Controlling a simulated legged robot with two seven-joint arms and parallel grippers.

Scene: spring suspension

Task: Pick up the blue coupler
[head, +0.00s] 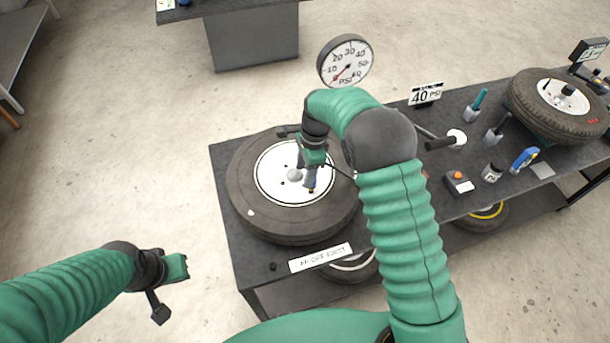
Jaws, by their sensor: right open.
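A small blue piece (310,178), which looks like the blue coupler, is over the white wheel hub of the large tire (243,205) on the left end of the dark table. My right gripper (313,160) is open, pointing down right at the blue piece and partly covering it. I cannot tell whether the fingers touch it. A thin black hose (340,171) runs from beside the gripper to the right, behind my arm. My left gripper (178,268) is off the table at the lower left, away from everything; its jaw opening is not clear.
A round pressure gauge (345,62) stands behind the tire, with a "40 PSI" sign (425,94) to its right. A blue-handled tool (524,158), a box with an orange button (458,182) and a second tire (575,125) are on the right.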

